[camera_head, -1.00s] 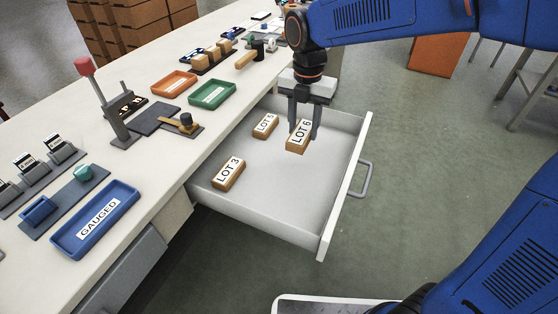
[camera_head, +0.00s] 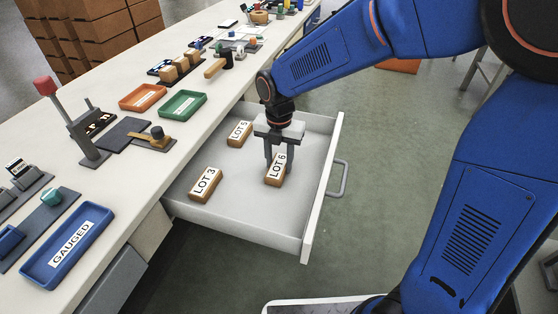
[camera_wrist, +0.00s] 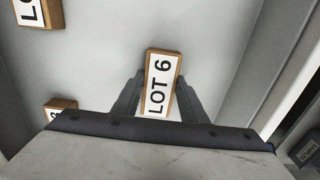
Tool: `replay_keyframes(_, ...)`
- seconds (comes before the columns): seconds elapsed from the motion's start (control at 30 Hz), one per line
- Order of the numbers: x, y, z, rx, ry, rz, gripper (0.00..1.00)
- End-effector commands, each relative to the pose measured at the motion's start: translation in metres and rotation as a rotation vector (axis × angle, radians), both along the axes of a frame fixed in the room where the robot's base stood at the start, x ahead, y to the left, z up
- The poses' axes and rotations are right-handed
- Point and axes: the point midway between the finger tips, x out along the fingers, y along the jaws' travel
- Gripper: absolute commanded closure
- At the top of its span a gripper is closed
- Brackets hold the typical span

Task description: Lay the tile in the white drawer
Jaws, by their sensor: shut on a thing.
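The tile is a wooden block with a white label reading LOT 6 (camera_head: 276,170). It is inside the open white drawer (camera_head: 270,220), toward the side with the handle. My gripper (camera_head: 279,160) reaches down into the drawer and is shut on this tile, one finger on each side. In the wrist view the LOT 6 tile (camera_wrist: 160,82) sits between the two fingers (camera_wrist: 160,98), label facing the camera. I cannot tell whether its underside touches the drawer floor.
Blocks LOT 5 (camera_head: 239,133) and LOT 3 (camera_head: 205,184) lie in the drawer, apart from the held tile. Drawer floor is free around them. The bench holds a blue GAUGED tray (camera_head: 68,245), a green tray (camera_head: 182,105), an orange tray (camera_head: 143,97) and a red-knobbed lever (camera_head: 45,86).

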Motion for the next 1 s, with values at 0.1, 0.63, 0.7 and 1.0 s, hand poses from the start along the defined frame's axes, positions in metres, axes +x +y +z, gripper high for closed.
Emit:
replay_keyframes(0.1, 0.000, 0.000, 0.001, 0.001, -0.001, 0.000, 0.87)
replay_keyframes(0.63, 0.000, 0.000, -0.001, 0.001, -0.001, 0.000, 0.42)
replay_keyframes(0.7, 0.000, 0.000, -0.001, 0.001, -0.001, 0.000, 0.42)
replay_keyframes(1.0, 0.001, 0.001, 0.034, 0.003, -0.004, 0.000, 0.42)
